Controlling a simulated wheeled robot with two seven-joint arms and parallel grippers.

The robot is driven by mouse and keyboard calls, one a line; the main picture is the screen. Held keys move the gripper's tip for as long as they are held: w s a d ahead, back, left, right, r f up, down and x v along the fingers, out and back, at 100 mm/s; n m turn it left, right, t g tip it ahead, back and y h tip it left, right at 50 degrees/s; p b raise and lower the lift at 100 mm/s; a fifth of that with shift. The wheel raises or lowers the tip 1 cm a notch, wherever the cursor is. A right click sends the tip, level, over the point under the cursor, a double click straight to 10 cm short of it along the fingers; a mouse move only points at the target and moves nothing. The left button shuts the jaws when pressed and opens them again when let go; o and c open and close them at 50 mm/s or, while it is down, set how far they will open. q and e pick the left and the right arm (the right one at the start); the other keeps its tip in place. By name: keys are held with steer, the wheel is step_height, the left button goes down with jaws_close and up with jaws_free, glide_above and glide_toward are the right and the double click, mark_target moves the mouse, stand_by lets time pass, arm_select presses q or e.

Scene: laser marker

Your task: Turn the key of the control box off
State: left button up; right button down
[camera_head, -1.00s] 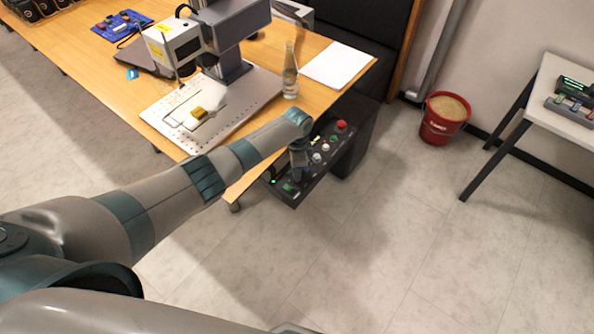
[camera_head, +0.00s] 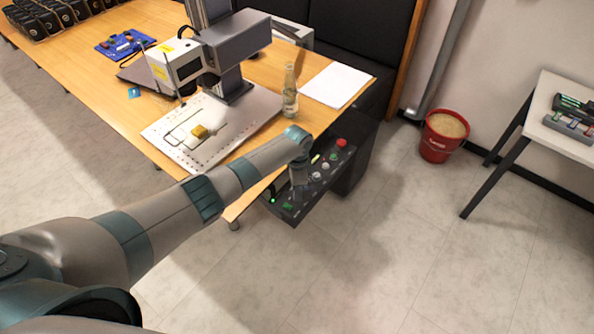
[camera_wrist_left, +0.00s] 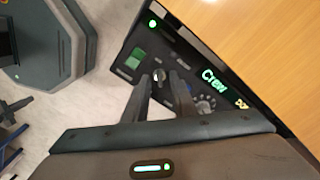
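In the left wrist view the two dark fingers of my left gripper (camera_wrist_left: 160,77) are apart. A small pale key switch (camera_wrist_left: 158,75) shows in the gap between the fingertips. Whether they touch it cannot be told. My right gripper is not in view.
The wooden table (camera_head: 110,98) holds the laser marker (camera_head: 190,62), a glass bottle (camera_head: 290,92) and white paper (camera_head: 336,84). A green lit display (camera_wrist_left: 221,84) sits beside the right finger. A red bucket (camera_head: 436,147) stands on open floor at the right.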

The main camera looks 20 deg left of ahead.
arm_select(q)
step_height(320, 180, up, 17)
steer(key=b, duration=0.2)
stand_by(0.4)
stand_by(0.4)
